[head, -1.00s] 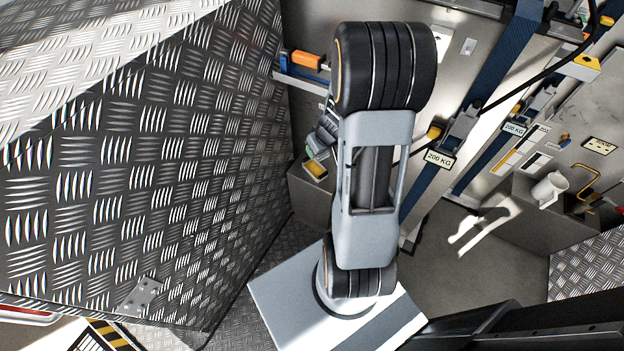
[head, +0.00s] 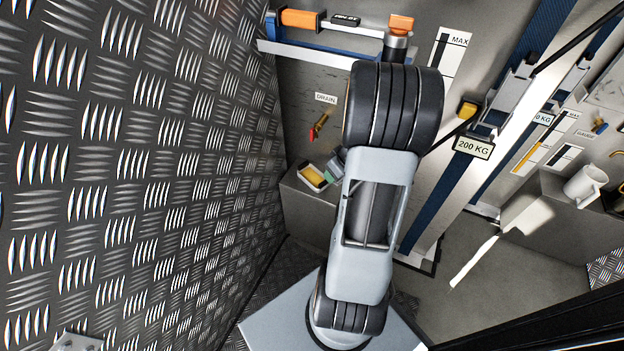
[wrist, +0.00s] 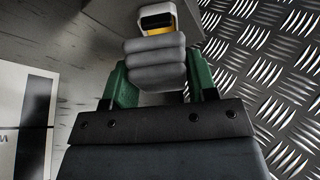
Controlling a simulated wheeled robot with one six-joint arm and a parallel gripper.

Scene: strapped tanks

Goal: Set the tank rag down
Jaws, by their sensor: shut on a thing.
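My gripper (wrist: 157,68) has green fingers and is shut on a grey, ridged, folded bundle, the tank rag (wrist: 155,62), in the wrist view. The rag sits between both fingers. Just beyond it, a small white tray (wrist: 172,9) with a yellow item (wrist: 158,31) shows at the top. In the head view, my arm hides most of the gripper; only a bit of green and grey (head: 336,163) shows at its left edge, beside the tray (head: 304,171). I cannot tell whether the rag touches the surface beneath.
The tray stands on a grey ledge (head: 305,203) below a red-tipped drain tap (head: 317,127). A tread-plate wall (head: 140,170) rises close on the left. Blue straps (head: 440,205) cross the tanks, and a white mug (head: 585,183) stands on the right ledge.

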